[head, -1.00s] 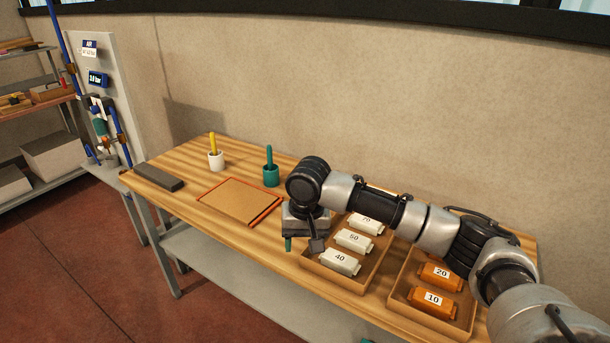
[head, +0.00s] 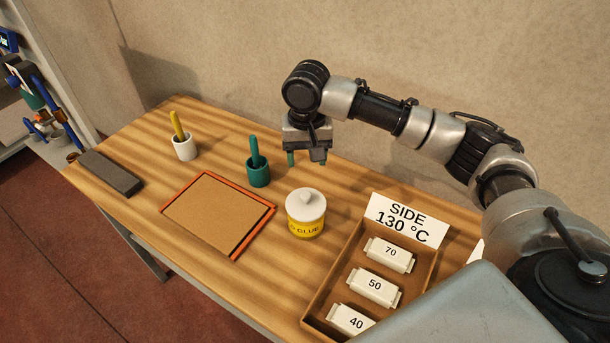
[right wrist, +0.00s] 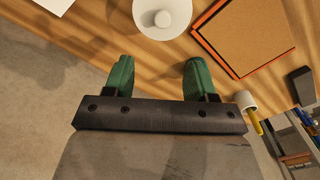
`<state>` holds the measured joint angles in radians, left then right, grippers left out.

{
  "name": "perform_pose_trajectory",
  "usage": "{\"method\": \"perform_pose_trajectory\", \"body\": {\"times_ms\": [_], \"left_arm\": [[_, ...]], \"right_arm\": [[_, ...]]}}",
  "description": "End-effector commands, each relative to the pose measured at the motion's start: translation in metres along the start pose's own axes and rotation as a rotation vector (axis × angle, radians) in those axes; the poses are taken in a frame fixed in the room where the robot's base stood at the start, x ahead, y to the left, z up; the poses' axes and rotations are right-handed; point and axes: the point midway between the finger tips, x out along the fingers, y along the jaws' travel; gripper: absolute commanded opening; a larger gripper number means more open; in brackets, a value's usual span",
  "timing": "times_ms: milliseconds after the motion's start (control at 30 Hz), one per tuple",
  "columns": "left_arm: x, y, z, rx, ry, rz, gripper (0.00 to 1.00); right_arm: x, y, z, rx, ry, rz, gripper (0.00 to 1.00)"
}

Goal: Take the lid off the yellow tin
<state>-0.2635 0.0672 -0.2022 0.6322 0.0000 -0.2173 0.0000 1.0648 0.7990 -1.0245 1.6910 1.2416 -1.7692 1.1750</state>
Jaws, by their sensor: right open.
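The yellow tin (head: 305,227), labelled as glue, stands upright on the wooden table. Its white lid (head: 306,202) with a round knob is on top; the lid also shows in the right wrist view (right wrist: 176,17). My right gripper (head: 307,159) is open and empty, with green fingertips. It hangs above the table behind the tin, apart from it. In the right wrist view the open fingers (right wrist: 158,72) point toward the lid with a gap between. My left gripper is in no view.
A green cup (head: 258,174) with a green stick stands left of the tin. An orange-edged board (head: 215,212) lies at the left. A box (head: 330,274) with numbered white packs and a "SIDE 130 °C" card stands to the right. A white cup (head: 185,150) and dark block (head: 110,173) lie farther left.

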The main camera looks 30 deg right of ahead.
Motion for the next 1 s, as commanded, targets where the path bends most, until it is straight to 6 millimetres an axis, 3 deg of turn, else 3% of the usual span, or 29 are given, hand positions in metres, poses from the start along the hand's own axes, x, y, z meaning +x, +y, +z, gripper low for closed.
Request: {"method": "perform_pose_trajectory", "body": {"times_ms": [200, 367, 467, 767, 1000], "left_arm": [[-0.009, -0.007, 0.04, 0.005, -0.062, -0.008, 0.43], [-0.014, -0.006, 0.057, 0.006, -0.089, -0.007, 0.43], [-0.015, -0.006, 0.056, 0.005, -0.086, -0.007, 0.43], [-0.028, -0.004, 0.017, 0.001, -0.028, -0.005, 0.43], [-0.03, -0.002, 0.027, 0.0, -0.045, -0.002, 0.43]], "right_arm": [[0.029, 0.0, 0.001, 0.0, -0.004, 0.003, 0.56], [0.049, 0.0, 0.001, -0.001, -0.002, 0.001, 0.56], [0.056, 0.0, 0.001, -0.001, -0.001, 0.0, 0.56], [0.094, -0.001, 0.009, 0.0, -0.002, 0.001, 0.56], [0.108, -0.001, 0.009, -0.002, 0.001, 0.0, 0.56]]}}
